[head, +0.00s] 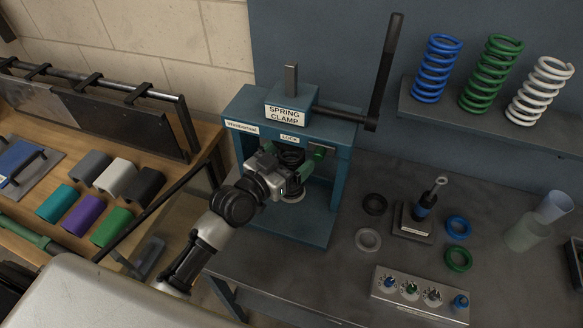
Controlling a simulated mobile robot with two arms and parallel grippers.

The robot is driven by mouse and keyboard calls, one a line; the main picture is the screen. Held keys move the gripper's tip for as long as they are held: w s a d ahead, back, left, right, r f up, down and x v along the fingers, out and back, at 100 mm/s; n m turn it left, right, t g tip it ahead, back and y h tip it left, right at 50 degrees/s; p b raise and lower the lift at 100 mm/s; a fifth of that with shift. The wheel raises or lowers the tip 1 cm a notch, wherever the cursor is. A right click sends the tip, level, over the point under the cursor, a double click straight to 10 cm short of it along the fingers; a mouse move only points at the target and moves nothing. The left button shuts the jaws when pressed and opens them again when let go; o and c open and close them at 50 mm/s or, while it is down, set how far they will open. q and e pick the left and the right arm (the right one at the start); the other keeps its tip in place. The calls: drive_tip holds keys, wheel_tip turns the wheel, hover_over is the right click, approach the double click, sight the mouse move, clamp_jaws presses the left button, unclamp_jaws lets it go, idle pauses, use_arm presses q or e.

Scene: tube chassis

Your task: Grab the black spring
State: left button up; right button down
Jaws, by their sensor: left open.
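The blue spring clamp (292,115) stands at the back of the grey bench, with its long black lever raised at the right. A black coil, which looks like the black spring (291,157), sits upright inside the clamp under the label plate. My left gripper (293,175) reaches into the clamp's front opening from the lower left. It is open, with its fingers at the coil. The gripper hides much of the coil's lower part, and I cannot tell whether the fingers touch it. My right gripper is not in view.
Blue, green and white springs (540,92) stand on the shelf (470,115) at right. Several rings, a small stand (412,222) and a knob panel (420,296) lie on the bench (320,275). A wooden bench (30,235) with coloured sleeves is at left.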

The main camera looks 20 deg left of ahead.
use_arm(q)
drive_tip(key=shift+w+d, duration=0.15)
drive_tip(key=shift+w, duration=0.25)
drive_tip(key=shift+s, duration=0.1)
drive_tip(key=shift+c, duration=0.4)
drive_tip(key=c, duration=1.5)
drive_tip(key=shift+r, duration=0.15)
